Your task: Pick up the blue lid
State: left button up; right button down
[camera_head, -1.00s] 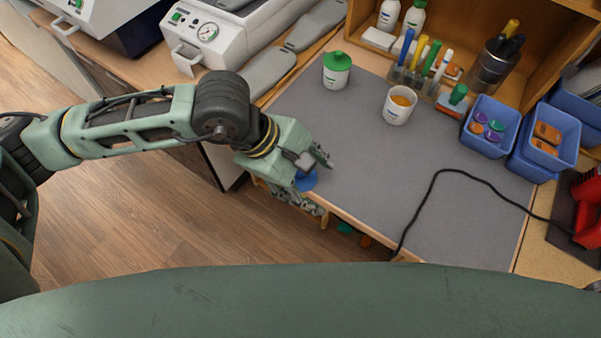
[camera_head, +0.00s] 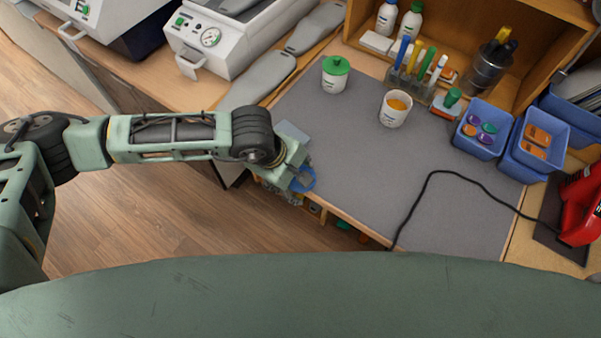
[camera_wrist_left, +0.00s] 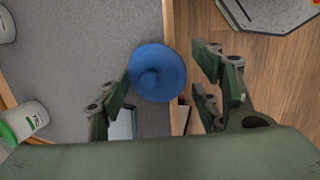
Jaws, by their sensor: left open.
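The blue lid (camera_wrist_left: 157,73) lies at the edge of the grey mat, round with a small knob on top. In the head view the lid (camera_head: 303,180) is partly hidden behind my left gripper (camera_head: 296,183). In the left wrist view my left gripper (camera_wrist_left: 172,92) is open, with one finger on each side of the lid and the lid between and just ahead of the fingertips. I cannot tell whether a finger touches it. My right gripper is not in view.
A white jar with a green lid (camera_head: 334,80) and an open white cup with orange contents (camera_head: 395,112) stand on the grey mat (camera_head: 350,160). A black cable (camera_head: 428,185) crosses the mat. Blue bins (camera_head: 470,148) stand at the right. The mat's middle is clear.

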pick_arm(q)
jog(key=c, duration=1)
jog(key=shift+r, duration=0.1)
